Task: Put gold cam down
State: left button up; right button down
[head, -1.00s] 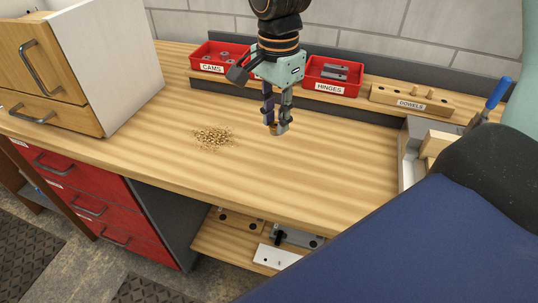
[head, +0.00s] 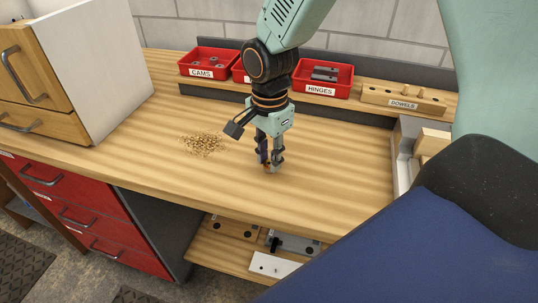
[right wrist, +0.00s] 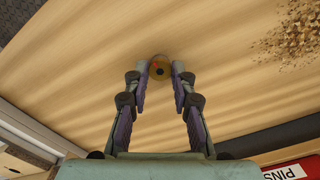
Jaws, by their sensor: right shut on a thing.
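The gold cam (right wrist: 159,69) is a small round gold piece with a dark centre, held between the fingertips of my right gripper (right wrist: 160,72) in the right wrist view. In the head view my right gripper (head: 271,166) points down at the wooden bench top (head: 330,190), with its fingertips at or just above the surface. The cam is mostly hidden by the fingers there. I cannot tell whether it touches the wood. My left gripper is not in view.
A pile of wood shavings (head: 203,145) lies left of the gripper. Red bins of cams (head: 203,72) and hinges (head: 320,89) and a dowel block (head: 402,104) stand along the back shelf. A wooden cabinet (head: 92,80) stands at left. Bench room in front is clear.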

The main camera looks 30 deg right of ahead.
jog(key=shift+w, duration=0.15)
jog(key=c, duration=1.3)
grip_release()
jog(key=shift+s+d, duration=0.15)
jog(key=shift+s, duration=0.15)
jog(key=shift+o, duration=0.9)
jog(key=shift+w+f, duration=0.1)
jog(key=shift+w, duration=0.15)
jog(key=shift+s+r, duration=0.15)
jog(key=shift+r, duration=0.35)
notch_tip(320, 180, up, 11)
jog(key=p, duration=0.2)
jog(key=shift+r, duration=0.2)
